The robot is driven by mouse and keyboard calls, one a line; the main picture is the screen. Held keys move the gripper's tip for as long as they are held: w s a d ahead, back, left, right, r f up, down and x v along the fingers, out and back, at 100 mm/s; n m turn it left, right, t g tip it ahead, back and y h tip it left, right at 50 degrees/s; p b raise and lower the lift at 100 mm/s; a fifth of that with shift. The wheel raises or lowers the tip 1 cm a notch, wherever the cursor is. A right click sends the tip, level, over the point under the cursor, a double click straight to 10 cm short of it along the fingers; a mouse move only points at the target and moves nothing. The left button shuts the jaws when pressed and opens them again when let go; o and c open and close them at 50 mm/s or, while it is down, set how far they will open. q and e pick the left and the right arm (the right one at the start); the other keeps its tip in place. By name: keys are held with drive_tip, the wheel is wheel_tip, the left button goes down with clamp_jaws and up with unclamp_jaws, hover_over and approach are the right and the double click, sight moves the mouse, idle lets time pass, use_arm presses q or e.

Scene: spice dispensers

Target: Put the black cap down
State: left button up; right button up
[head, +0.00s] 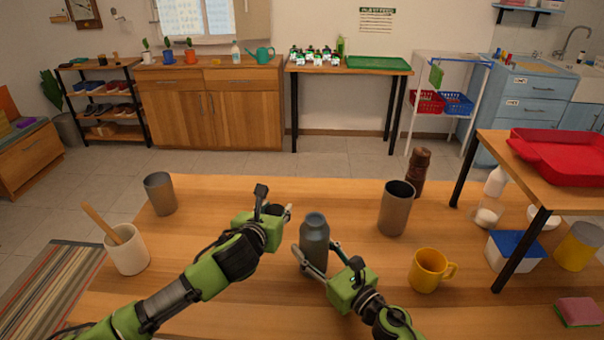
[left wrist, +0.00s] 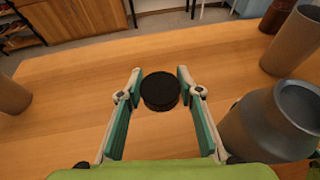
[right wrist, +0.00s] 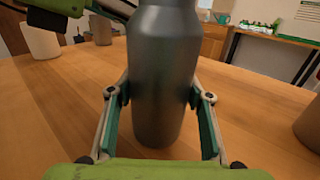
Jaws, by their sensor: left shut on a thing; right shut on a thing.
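The round black cap (left wrist: 160,90) is between the fingertips of my left gripper (left wrist: 159,88) in the left wrist view. My left gripper (head: 287,212) is shut on it, left of the grey bottle (head: 314,245) in the head view. The cap itself is hard to make out in the head view, and its height above the table is unclear. My right gripper (head: 318,262) is shut on the body of the grey bottle, which stands upright. The bottle fills the middle of the right wrist view (right wrist: 160,80). Its open-looking top shows in the left wrist view (left wrist: 280,108).
On the wooden table (head: 330,190) stand a grey cup (head: 159,193), a larger grey cup (head: 396,210), a brown mill (head: 418,172), a yellow mug (head: 427,272) and a white crock (head: 127,252) with a wooden utensil. The table is clear between the left cup and my left gripper.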

use_arm(q)
wheel_tip(320, 180, down, 10)
drive_tip(key=shift+r, duration=0.1)
idle(0.4)
drive_tip(key=o, duration=0.8)
